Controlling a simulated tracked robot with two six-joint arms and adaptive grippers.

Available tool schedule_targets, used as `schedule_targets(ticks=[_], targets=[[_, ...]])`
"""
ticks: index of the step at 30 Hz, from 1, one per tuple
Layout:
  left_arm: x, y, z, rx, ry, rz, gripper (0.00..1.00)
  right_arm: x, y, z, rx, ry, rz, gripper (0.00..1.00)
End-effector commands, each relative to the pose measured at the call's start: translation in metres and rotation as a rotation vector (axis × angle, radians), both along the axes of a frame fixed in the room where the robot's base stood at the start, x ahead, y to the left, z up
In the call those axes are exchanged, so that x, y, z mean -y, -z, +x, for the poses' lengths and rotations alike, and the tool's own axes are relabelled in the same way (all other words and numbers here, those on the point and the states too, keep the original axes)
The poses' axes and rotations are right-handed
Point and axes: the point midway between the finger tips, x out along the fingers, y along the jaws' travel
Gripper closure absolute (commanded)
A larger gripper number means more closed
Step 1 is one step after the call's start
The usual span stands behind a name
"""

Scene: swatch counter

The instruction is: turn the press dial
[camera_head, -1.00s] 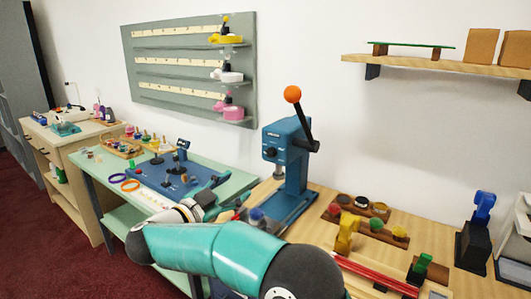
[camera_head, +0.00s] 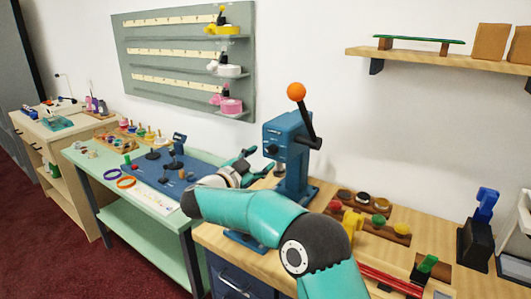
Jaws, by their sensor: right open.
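The blue press (camera_head: 290,150) stands on the wooden bench, with a black lever ending in an orange ball (camera_head: 296,91). A small dark dial (camera_head: 270,149) is on the front of its head. My right gripper (camera_head: 259,161) is open, just left of and below the dial in the picture. I see no contact with the dial. My teal right arm hides the press's lower front and part of its base. My left gripper is not in view.
Racks with small colored pots (camera_head: 381,219) sit right of the press. A yellow piece (camera_head: 352,224) and red rods (camera_head: 390,277) lie nearer. A blue and black tool (camera_head: 479,228) stands farther right. The green table (camera_head: 150,216) at left holds a blue mat with tools.

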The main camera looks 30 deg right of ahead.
Motion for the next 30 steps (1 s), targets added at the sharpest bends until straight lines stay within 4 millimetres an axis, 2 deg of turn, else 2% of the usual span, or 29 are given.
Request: schedule_targets(ticks=[3,7,19,27,29,30], targets=[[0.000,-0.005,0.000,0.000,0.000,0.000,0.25,0.018,-0.001,0.007,-0.001,0.002,0.000,0.44],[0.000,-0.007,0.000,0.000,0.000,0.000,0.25,0.030,0.000,0.012,-0.001,0.002,0.001,0.44],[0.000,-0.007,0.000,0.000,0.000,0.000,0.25,0.036,0.000,0.014,0.000,0.000,0.000,0.44],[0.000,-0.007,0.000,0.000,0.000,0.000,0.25,0.036,0.000,0.014,0.000,0.001,0.000,0.89],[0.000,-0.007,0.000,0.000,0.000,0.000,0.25,0.036,0.000,0.014,0.000,0.002,0.001,0.99],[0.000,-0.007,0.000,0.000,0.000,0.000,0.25,0.036,0.000,0.013,0.000,0.002,0.001,1.00]])
